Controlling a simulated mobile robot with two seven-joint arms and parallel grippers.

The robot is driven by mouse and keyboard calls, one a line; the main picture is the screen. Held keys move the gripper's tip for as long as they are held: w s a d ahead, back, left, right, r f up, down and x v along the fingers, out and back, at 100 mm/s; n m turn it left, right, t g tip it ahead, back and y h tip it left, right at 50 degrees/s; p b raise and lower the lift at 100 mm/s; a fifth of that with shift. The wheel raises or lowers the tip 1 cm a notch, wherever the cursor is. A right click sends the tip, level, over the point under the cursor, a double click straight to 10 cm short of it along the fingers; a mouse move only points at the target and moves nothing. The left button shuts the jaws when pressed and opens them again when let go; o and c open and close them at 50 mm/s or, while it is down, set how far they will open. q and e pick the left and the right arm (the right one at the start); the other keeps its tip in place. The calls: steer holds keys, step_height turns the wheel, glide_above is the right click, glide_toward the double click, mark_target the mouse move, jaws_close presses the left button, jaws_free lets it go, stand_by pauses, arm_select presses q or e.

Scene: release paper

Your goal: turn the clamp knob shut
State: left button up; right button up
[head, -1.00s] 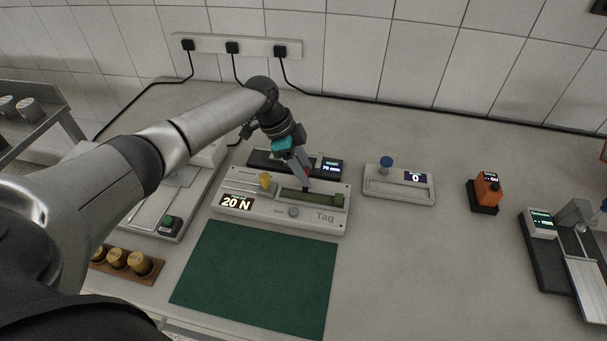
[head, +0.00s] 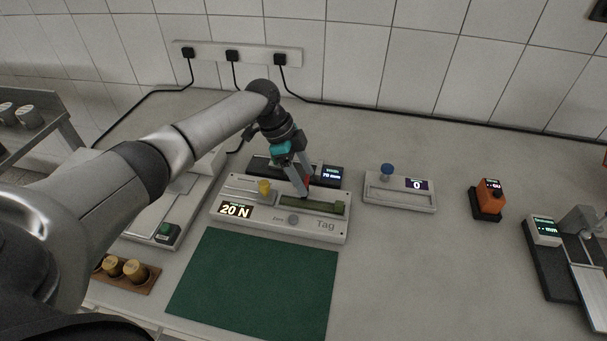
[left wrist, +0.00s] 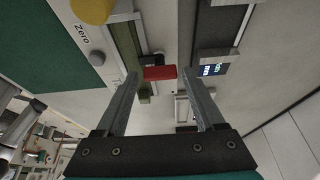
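The grey test device (head: 250,222) has a "20 N" display and a "Tag" label. It carries a yellow knob (head: 264,187) at left, a green strip (head: 325,208) in a channel, and a small round Zero knob (head: 293,219). A red bar-shaped handle (left wrist: 160,73), possibly the clamp knob, stands by the green strip; a bit of it shows in the head view (head: 308,181). My left gripper (left wrist: 161,76) is open, its fingertips on either side of the red bar. Contact cannot be told. It also shows in the head view (head: 304,192). My right gripper is not in view.
A dark unit (head: 332,175) reading 70 mm stands behind the device. A green mat (head: 255,285) lies in front. To the right are a small device with a blue knob (head: 387,169) and an orange instrument (head: 488,198). Weights (head: 134,268) sit in a wooden block at lower left.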

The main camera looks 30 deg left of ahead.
arm_select(q)
steer(key=shift+o, duration=0.7)
steer(key=p+v, duration=0.1)
steer(key=v, duration=1.4)
steer(key=shift+a, duration=0.15)
steer(key=shift+s, duration=0.1)
